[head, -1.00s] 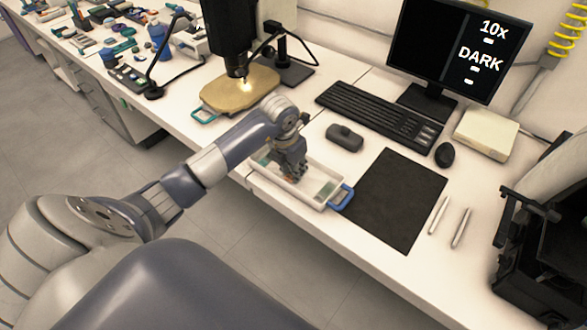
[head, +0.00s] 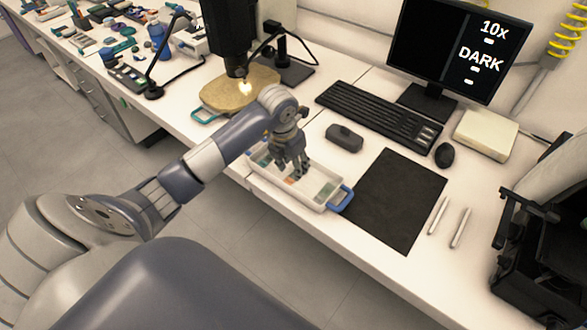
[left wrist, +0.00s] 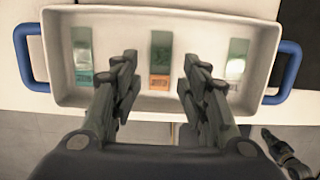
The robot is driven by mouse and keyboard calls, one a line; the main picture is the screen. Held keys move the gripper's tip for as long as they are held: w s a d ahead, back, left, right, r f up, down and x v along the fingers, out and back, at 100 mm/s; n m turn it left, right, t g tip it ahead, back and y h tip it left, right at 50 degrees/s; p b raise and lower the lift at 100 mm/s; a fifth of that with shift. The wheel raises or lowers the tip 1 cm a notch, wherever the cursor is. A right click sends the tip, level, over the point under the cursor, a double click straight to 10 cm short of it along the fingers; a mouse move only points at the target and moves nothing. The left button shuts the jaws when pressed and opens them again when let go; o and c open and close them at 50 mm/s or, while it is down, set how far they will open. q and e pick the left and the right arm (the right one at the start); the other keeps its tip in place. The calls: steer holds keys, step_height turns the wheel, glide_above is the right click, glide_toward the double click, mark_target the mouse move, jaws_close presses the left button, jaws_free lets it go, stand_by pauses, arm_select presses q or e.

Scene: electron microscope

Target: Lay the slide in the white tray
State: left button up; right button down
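The white tray (head: 322,203) with blue handles stands at the table's front edge. It fills the top of the left wrist view (left wrist: 205,20). Three slides lie in it, apart from each other: a left one with a green end (left wrist: 82,55), a middle one with an orange label (left wrist: 160,62), and a right one with a green end (left wrist: 236,60). My left gripper (left wrist: 162,72) is open and empty above the tray, its fingers on either side of the middle slide. In the head view the left gripper (head: 298,172) hides part of the tray.
A dark mat (head: 395,200) lies right of the tray, with two pale pens (head: 449,221) beyond it. The microscope stage (head: 240,92) stands to the back left.

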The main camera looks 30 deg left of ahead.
mark_target(288, 182)
arm_select(q)
step_height(288, 182, up, 10)
steer(key=s, duration=0.2)
steer(key=shift+b, duration=0.45)
